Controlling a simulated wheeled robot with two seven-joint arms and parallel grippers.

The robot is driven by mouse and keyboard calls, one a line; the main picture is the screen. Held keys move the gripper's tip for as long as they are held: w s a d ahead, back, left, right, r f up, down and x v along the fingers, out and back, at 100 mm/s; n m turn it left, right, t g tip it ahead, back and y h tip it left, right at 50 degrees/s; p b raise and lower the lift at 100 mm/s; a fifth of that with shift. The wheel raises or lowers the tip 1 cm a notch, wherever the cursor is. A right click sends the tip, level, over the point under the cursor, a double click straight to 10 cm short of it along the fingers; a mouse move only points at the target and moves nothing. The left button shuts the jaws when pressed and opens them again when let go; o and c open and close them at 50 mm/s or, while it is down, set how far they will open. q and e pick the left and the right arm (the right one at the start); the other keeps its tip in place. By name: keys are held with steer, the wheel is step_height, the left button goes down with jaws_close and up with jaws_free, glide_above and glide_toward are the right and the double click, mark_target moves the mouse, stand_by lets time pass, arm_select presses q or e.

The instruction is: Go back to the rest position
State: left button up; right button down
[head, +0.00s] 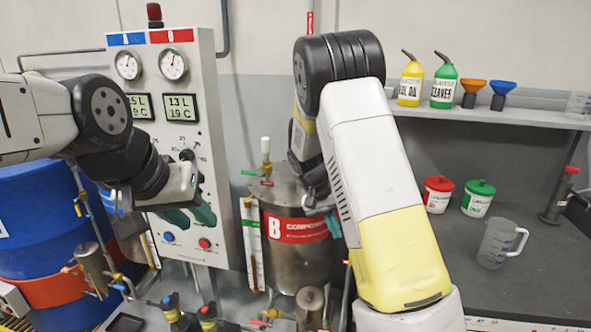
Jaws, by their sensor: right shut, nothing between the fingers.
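My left gripper (190,215) hangs in front of the lower part of the white control panel. Its two teal fingers stand apart, with no object seen between them. My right gripper (331,222) is partly hidden behind my own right forearm, in front of the metal tank (285,255) with the red "B" label. Its teal fingertip shows beside that label, and it is shut and empty.
The control panel (222,150) has gauges, displays and buttons. A blue drum (35,215) stands at the left. The grey workbench (535,265) at right holds a clear jug (497,243) and red and green tubs. A shelf (520,118) above holds bottles and funnels.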

steer(key=s+a+r+n+t+y, duration=0.1)
steer(key=s+r+t+y, duration=0.5)
steer(key=s+r, duration=1.6)
steer(key=s+n, duration=0.1)
steer(key=s, duration=0.1)
steer(key=shift+s+a+r+t+y, duration=0.3)
steer(key=shift+s+r+t, duration=0.05)
steer(key=shift+r+t, duration=0.05)
